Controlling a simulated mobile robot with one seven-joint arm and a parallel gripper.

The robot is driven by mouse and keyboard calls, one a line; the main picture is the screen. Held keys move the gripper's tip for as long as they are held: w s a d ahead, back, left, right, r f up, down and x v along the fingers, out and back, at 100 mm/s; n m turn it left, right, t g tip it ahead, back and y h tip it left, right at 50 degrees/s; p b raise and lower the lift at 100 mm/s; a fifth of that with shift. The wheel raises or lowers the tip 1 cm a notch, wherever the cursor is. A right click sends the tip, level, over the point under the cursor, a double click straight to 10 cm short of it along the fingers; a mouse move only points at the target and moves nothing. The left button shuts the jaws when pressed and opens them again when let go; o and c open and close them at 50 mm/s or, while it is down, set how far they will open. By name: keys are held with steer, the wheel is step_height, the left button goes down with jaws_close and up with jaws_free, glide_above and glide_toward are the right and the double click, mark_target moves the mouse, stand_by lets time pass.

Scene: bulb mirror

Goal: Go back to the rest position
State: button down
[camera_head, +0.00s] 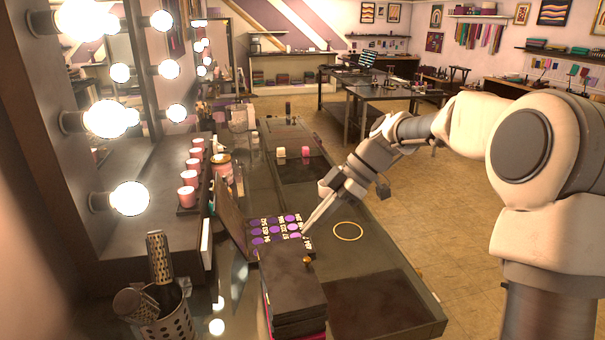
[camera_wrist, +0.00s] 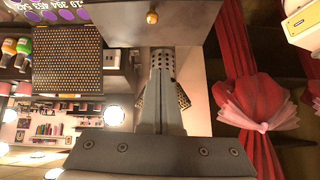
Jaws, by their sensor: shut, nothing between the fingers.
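My gripper (camera_head: 308,228) is shut and empty. In the head view its tips point down and left, close to the right side of the palette of purple discs (camera_head: 268,236); I cannot tell whether they touch it. In the wrist view my closed fingers (camera_wrist: 160,88) stand upright in the middle, and a strip of the purple discs (camera_wrist: 60,14) shows at the top left. My arm reaches in from the right of the head view.
A dark box (camera_head: 290,285) with a gold knob (camera_head: 307,260) stands below the palette. A perforated metal cup (camera_head: 167,322) holds brushes at front left. Pink candles (camera_head: 188,195) line the lit mirror. Open floor lies right.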

steer(key=s+d+r+m+t+h, duration=0.1)
steer(key=s+d+m+t+h, duration=0.3)
steer(key=s+m, duration=0.6)
steer(key=s+d+r+m+t+h, duration=0.2)
steer(key=s+d+m, duration=0.6)
steer(key=s, duration=0.6)
steer(key=shift+d+m+t+h, duration=0.3)
steer(key=shift+m+t+h, duration=0.6)
steer(key=shift+m, duration=0.1)
steer(key=shift+s, duration=0.1)
